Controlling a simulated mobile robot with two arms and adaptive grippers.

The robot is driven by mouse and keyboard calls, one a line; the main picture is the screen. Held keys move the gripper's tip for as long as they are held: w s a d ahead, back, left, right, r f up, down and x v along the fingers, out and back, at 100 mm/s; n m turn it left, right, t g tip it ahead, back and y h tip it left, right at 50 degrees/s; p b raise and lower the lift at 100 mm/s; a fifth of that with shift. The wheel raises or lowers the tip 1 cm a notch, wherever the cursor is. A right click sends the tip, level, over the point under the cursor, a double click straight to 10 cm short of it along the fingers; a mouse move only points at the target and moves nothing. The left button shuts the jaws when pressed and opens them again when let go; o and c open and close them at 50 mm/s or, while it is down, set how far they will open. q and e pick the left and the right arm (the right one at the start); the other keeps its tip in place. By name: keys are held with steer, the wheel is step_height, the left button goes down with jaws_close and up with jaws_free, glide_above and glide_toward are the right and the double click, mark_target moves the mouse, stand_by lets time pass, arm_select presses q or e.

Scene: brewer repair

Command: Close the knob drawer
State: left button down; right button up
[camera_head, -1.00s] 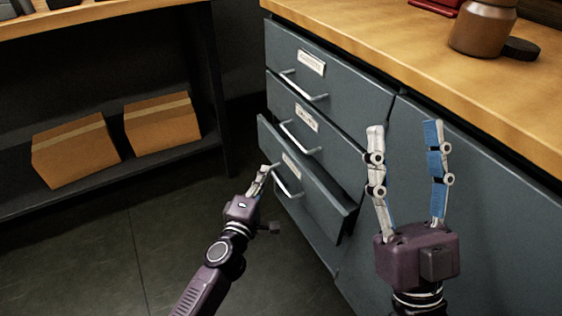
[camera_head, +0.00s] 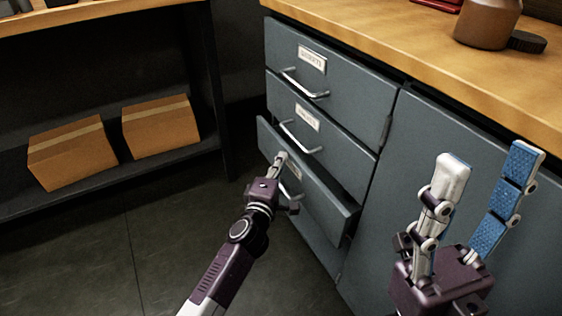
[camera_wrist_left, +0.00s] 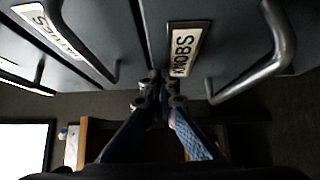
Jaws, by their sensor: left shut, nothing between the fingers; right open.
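The knob drawer (camera_head: 320,205) is the lowest of the three grey drawers in the head view, and it stands partly pulled out. Its label reading KNOBS (camera_wrist_left: 183,50) and its metal handle (camera_wrist_left: 262,68) show in the left wrist view. My left gripper (camera_head: 281,158) is shut and empty, with its fingertips at the drawer's front beside the label; whether they touch cannot be told. In the left wrist view the fingertips (camera_wrist_left: 157,80) come together close to the label. My right gripper (camera_head: 490,155) is open and empty, in front of the cabinet at the right.
Two more drawers, the top one (camera_head: 345,75) and the middle one (camera_head: 340,135), are above and look shut. The wooden counter (camera_head: 400,40) carries a brown jar (camera_head: 485,25) and a dark lid (camera_head: 527,42). Cardboard boxes (camera_head: 160,128) sit on a low shelf at left. The floor between is clear.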

mark_target(294, 160)
arm_select(q)
steer(key=w+d, duration=0.1)
steer(key=d, duration=0.1)
steer(key=w+d+b, duration=0.1)
steer(key=d, duration=0.1)
steer(key=shift+w, duration=0.3)
steer(key=shift+r, duration=0.15)
